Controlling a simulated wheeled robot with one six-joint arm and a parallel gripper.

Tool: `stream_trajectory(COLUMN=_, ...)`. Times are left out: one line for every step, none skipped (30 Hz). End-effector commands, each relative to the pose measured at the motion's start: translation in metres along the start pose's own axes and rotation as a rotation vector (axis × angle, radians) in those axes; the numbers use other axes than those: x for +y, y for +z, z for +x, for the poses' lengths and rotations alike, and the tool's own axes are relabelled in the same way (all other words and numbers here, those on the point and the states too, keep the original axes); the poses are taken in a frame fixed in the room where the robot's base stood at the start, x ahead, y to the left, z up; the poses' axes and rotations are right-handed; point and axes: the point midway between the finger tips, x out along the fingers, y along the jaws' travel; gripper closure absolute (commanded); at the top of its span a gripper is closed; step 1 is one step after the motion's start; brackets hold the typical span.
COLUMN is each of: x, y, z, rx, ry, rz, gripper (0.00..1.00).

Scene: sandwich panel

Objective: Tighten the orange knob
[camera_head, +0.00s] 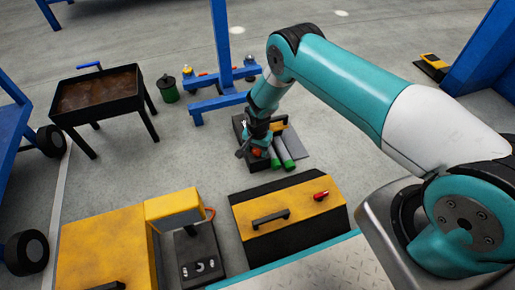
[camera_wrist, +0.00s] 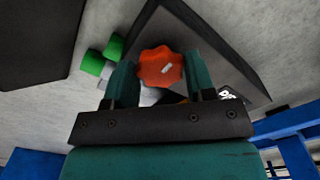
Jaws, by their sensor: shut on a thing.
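The orange knob (camera_wrist: 160,67) is a lobed disc with a small pale mark on its face, in the upper middle of the wrist view. My gripper (camera_wrist: 158,78) has one teal finger on each side of it and is shut on it. In the head view a bit of the orange knob (camera_head: 257,152) shows below my gripper (camera_head: 256,148), at the dark sandwich panel (camera_head: 238,128) on the floor. The fingertips are small and partly hidden there.
Green-ended cylinders (camera_head: 284,158) lie right beside the knob. A yellow toolbox (camera_head: 285,220) with a black handle stands in front. A black trough on legs (camera_head: 98,95) and a green can (camera_head: 167,88) stand at the left. A blue post (camera_head: 221,45) rises behind the panel.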

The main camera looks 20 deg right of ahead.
Motion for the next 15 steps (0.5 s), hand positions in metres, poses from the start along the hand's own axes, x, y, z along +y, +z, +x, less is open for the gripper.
stream_trajectory(x=-0.0001, y=-0.0008, z=-0.0002, rx=0.002, ry=-0.001, rz=0.014, gripper=0.73)
stream_trajectory(x=-0.0001, y=-0.0008, z=-0.0001, rx=0.002, ry=-0.001, rz=0.021, gripper=0.73)
stream_trajectory(x=0.0, y=-0.0008, z=-0.0002, rx=0.002, ry=-0.001, rz=0.03, gripper=0.73)
stream_trajectory(x=0.0, y=-0.0008, z=-0.0001, rx=0.002, ry=-0.001, rz=0.035, gripper=0.73)
stream_trajectory(x=0.0, y=-0.0008, z=-0.0001, rx=0.002, ry=-0.001, rz=0.039, gripper=0.73)
stream_trajectory(x=0.0, y=-0.0008, z=-0.0001, rx=0.002, ry=-0.001, rz=0.044, gripper=0.73)
stream_trajectory(x=0.0, y=-0.0009, z=-0.0001, rx=0.002, ry=-0.001, rz=0.047, gripper=0.73)
stream_trajectory(x=0.0, y=-0.0009, z=-0.0001, rx=0.002, ry=-0.001, rz=0.049, gripper=0.73)
stream_trajectory(x=0.0, y=-0.0009, z=-0.0001, rx=0.002, ry=-0.001, rz=0.051, gripper=0.73)
stream_trajectory(x=0.0, y=-0.0008, z=-0.0001, rx=0.002, ry=-0.001, rz=0.052, gripper=0.73)
stream_trajectory(x=0.0, y=-0.0008, z=-0.0001, rx=0.002, ry=-0.001, rz=0.053, gripper=0.73)
stream_trajectory(x=0.0, y=-0.0008, z=-0.0001, rx=0.002, ry=-0.001, rz=0.054, gripper=0.73)
stream_trajectory(x=0.0, y=-0.0008, z=-0.0001, rx=0.002, ry=-0.001, rz=0.054, gripper=0.73)
stream_trajectory(x=0.0, y=-0.0008, z=-0.0001, rx=0.002, ry=-0.001, rz=0.054, gripper=0.73)
stream_trajectory(x=0.0, y=-0.0008, z=-0.0001, rx=0.002, ry=0.0, rz=0.053, gripper=0.73)
